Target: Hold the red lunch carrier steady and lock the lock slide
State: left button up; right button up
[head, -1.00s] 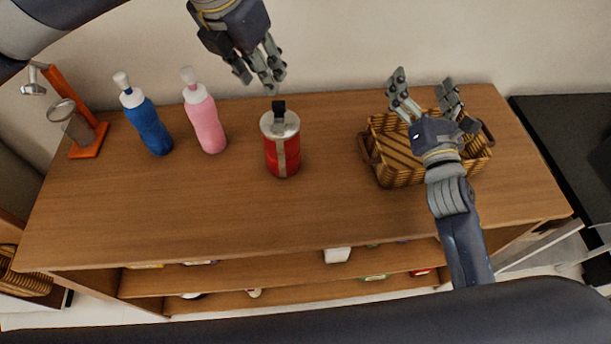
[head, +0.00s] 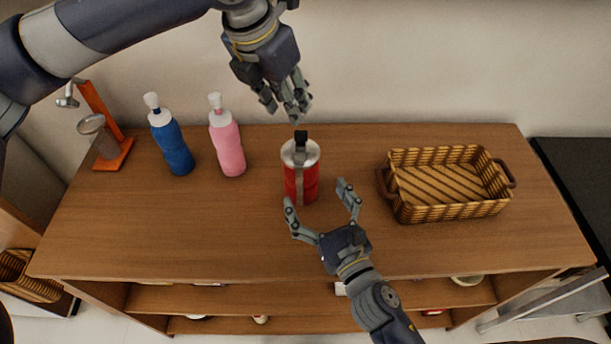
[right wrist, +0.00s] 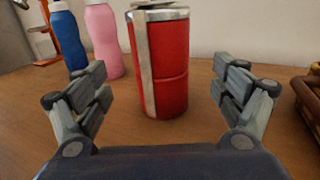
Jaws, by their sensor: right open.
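The red lunch carrier (head: 309,188) stands upright on the wooden table, with a silver lid and a black piece (head: 301,140) on top. A pale vertical strip (right wrist: 145,65) runs down its side; I cannot tell how the lock slide is set. My right gripper (head: 316,194) is open, its fingers spread at the carrier's near side. In the right wrist view the red carrier (right wrist: 172,65) stands ahead between the fingers, apart from them. My left gripper (head: 284,103) hangs just above and behind the carrier's top, its fingers near each other; their opening is unclear.
A blue bottle (head: 172,147) and a pink bottle (head: 228,150) stand left of the carrier. An orange stand (head: 112,150) is farther left. A woven basket (head: 450,206) sits to the right. The tabletop (head: 200,235) in front is clear.

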aim_at(301, 170)
jog(key=x, duration=0.8)
jog(key=shift+w, duration=0.1)
jog(key=shift+c, duration=0.3)
